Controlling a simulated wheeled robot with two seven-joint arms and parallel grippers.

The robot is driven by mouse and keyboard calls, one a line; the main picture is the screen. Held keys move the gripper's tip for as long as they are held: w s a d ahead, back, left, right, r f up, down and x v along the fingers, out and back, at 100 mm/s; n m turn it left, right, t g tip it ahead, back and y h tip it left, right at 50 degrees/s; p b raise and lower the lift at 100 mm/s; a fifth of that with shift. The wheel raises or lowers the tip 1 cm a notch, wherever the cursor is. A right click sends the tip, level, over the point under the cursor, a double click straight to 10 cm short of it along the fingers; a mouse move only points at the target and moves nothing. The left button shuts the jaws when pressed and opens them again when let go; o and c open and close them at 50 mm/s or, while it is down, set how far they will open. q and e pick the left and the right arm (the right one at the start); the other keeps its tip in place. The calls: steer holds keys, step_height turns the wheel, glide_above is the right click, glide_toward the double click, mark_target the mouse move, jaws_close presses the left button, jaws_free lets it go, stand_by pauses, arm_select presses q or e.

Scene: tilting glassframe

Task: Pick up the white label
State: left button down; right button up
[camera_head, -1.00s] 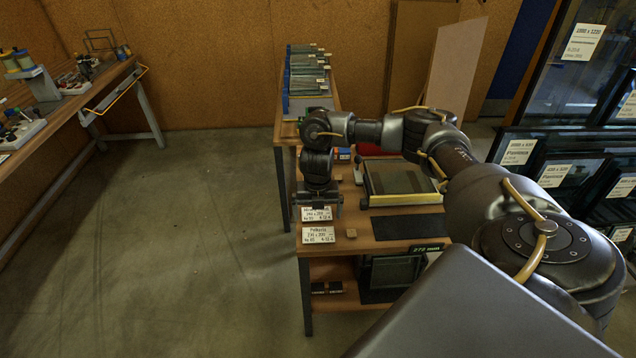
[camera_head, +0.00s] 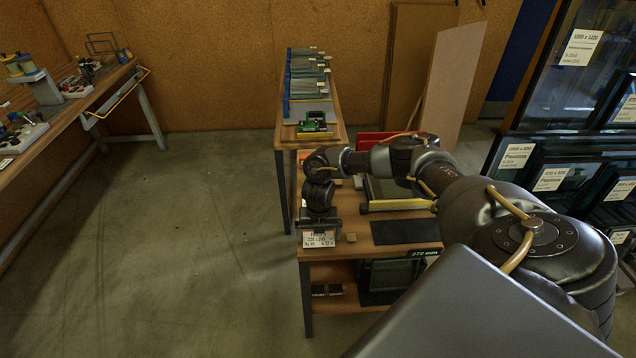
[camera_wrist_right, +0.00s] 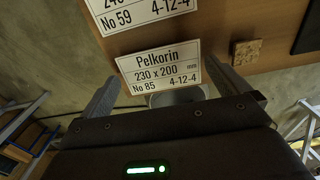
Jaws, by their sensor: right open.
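My left gripper is not in view.
A small wooden block (camera_wrist_right: 247,52) lies right of the label. A dark mat (camera_head: 406,232) and a yellow-edged frame (camera_head: 395,205) lie farther right on the bench. Glass panes with labels stand at the right. Open floor (camera_head: 215,245) lies left of the bench.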

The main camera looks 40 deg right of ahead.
steer(key=shift+f, duration=0.25)
stand_by(0.4)
steer(key=shift+c, duration=0.4)
steer(key=c, duration=0.6)
